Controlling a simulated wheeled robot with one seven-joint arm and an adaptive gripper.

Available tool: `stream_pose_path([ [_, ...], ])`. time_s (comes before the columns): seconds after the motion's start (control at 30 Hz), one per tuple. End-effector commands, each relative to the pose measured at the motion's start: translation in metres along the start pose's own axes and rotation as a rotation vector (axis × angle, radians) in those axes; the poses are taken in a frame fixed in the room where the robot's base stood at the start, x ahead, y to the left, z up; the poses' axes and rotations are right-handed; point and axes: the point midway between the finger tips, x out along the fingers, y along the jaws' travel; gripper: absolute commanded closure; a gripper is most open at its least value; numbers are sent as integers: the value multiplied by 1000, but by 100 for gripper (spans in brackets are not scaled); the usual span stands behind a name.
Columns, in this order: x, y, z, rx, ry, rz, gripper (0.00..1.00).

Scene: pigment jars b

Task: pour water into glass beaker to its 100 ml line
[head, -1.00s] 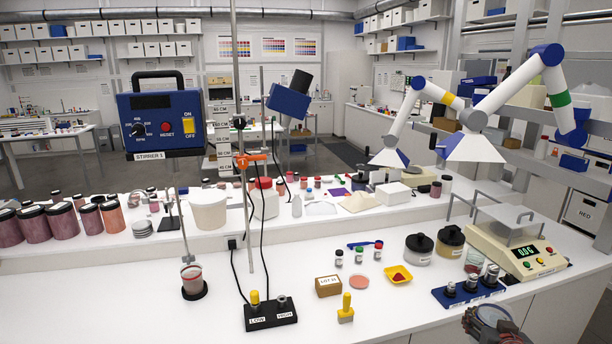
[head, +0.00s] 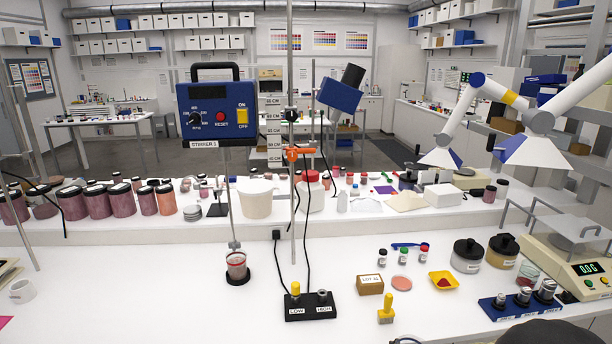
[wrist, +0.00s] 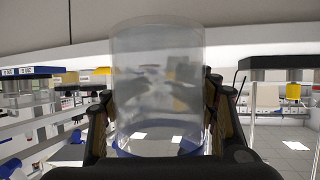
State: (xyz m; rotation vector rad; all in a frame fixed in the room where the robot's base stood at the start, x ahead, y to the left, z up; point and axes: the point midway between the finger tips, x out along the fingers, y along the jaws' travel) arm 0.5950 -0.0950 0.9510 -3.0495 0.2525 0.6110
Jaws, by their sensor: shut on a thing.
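A clear, slightly frosted cylindrical vessel (wrist: 158,45) fills the middle of the wrist view. My gripper (wrist: 158,90) is shut on it, with one dark finger against each side. I cannot tell whether it is the glass beaker or whether it holds water; no graduation line is readable. In the head view a small clear cup (head: 237,264) with reddish contents stands on a dark round base under the stirrer rod. Neither my gripper nor the held vessel can be made out clearly in the head view.
The stirrer box (head: 217,114) hangs above the counter beside a metal stand. A LOW/HIGH switch block (head: 310,306), a yellow-handled stamp (head: 386,309), a yellow dish (head: 443,281) and a scale (head: 570,268) stand on the counter. A white mug (head: 22,291) is far left.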

Motion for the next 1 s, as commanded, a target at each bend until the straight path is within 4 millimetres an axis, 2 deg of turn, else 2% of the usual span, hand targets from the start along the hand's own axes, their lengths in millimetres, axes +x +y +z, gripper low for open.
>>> stream_pose_path([
  [0.03,0,-23,10,-15,-2,-36,86],
  [0.1,0,-46,19,-31,0,-75,86],
  [0.2,-2,-72,27,-48,3,-117,86],
  [0.3,-4,-87,30,-58,4,-143,86],
  [0.43,-5,-94,30,-63,5,-155,86],
  [0.67,-5,-95,29,-63,5,-155,86],
  [0.77,-4,-94,36,-63,3,-155,86],
  [0.87,-3,-93,63,-63,-4,-155,86],
  [1.0,-6,-89,116,-63,-6,-155,86],
])
